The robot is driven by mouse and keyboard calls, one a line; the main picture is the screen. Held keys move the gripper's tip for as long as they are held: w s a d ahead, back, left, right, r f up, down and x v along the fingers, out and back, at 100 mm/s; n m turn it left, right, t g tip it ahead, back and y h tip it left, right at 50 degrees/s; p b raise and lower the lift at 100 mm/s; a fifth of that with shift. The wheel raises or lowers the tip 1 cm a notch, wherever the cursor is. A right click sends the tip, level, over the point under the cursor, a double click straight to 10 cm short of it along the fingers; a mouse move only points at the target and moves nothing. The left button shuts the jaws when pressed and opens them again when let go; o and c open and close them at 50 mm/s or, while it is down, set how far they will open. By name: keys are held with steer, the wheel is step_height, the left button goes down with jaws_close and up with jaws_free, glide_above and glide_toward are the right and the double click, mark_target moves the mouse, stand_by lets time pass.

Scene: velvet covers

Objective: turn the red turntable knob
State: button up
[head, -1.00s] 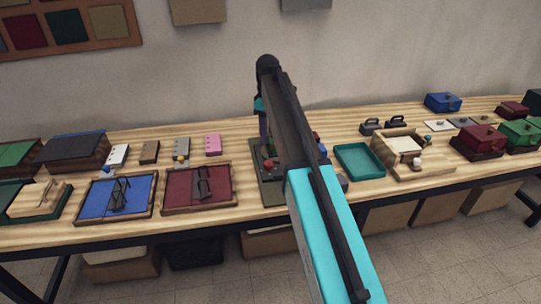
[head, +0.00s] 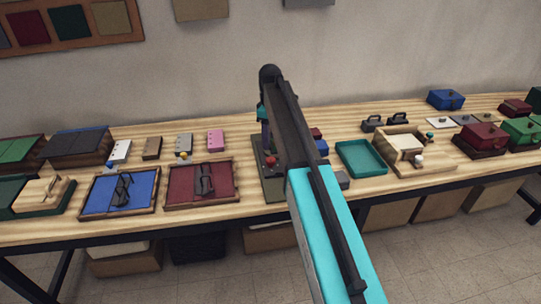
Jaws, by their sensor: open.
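A small red knob (head: 270,161) shows on a dark grey-green board (head: 271,188) near the middle of the table. It is partly covered by my arm, so its turn angle cannot be read. My arm reaches over the board, and its far links drop down behind the upper link. My gripper (head: 268,147) is at the lower end of those links, close above or beside the red knob. Its fingers are mostly hidden and small. It is open, and I see nothing held. Whether it touches the knob cannot be told.
Left of the board are a dark red tray (head: 228,194) and a blue tray (head: 97,202), each with dark objects. A wall stands behind.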

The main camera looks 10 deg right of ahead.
mark_target(270, 159)
steer(key=shift+f+p, duration=1.1)
steer(key=shift+f, duration=3.65)
steer(key=shift+c, duration=0.2)
steer(key=c, duration=1)
